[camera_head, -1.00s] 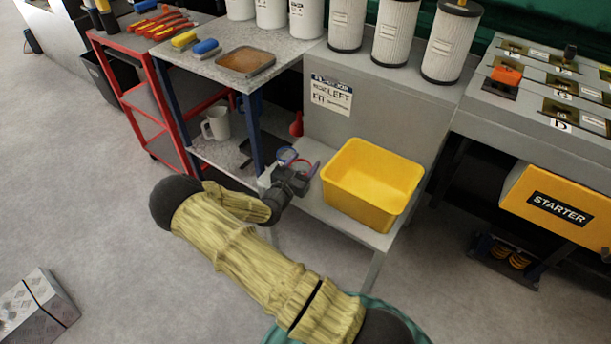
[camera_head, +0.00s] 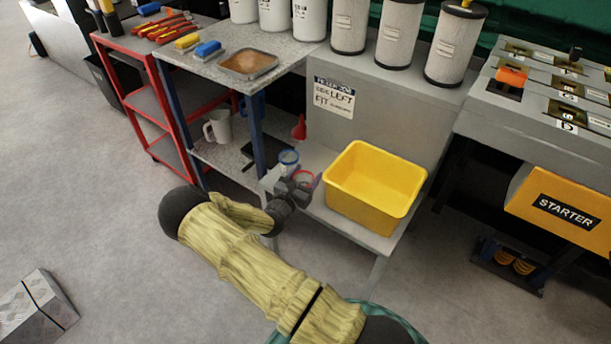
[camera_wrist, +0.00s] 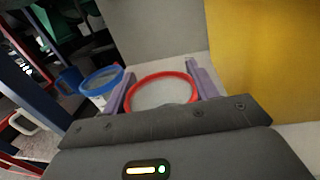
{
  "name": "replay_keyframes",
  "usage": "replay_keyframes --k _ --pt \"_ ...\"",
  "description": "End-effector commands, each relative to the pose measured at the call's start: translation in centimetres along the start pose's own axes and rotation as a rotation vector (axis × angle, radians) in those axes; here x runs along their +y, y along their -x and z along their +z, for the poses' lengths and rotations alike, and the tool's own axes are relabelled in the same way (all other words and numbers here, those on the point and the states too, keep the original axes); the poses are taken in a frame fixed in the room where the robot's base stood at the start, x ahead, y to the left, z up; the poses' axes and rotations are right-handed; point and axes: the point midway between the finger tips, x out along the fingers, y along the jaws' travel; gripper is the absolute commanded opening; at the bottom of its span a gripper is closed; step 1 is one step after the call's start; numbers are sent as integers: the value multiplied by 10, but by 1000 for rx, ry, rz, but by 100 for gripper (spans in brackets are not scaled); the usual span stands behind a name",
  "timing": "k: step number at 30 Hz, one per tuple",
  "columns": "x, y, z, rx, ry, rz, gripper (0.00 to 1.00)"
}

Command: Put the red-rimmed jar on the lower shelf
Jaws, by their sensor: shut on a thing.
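The red-rimmed jar (camera_wrist: 162,91) sits between the two fingers of my gripper (camera_wrist: 162,86), which is shut on it. In the head view its red rim (camera_head: 304,177) shows at my gripper (camera_head: 297,184), left of the yellow bin, over the low grey ledge. I cannot tell whether its base touches the ledge. A blue-rimmed jar (camera_head: 289,158) stands just beyond and left; it also shows left of my gripper in the wrist view (camera_wrist: 101,84). The lower shelf (camera_head: 222,156) of the grey-topped bench is left of my gripper and holds a pale mug (camera_head: 217,127).
The yellow bin (camera_head: 374,187) stands close on the right of my gripper on the grey ledge (camera_head: 345,226). A blue bench leg (camera_head: 256,138) stands at the lower shelf's front corner.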

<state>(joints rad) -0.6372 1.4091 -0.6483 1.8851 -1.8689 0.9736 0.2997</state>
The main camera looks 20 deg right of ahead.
Motion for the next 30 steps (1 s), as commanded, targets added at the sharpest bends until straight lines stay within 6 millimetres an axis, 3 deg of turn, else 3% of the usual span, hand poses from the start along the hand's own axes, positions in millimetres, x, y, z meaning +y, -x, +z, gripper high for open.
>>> replay_keyframes --k 1,4,17,30 --pt "1 1 -1 0 0 2 63" --pt "2 2 -1 0 0 4 81" --pt "2 7 3 1 0 5 81" --pt "3 86 4 2 1 7 81"
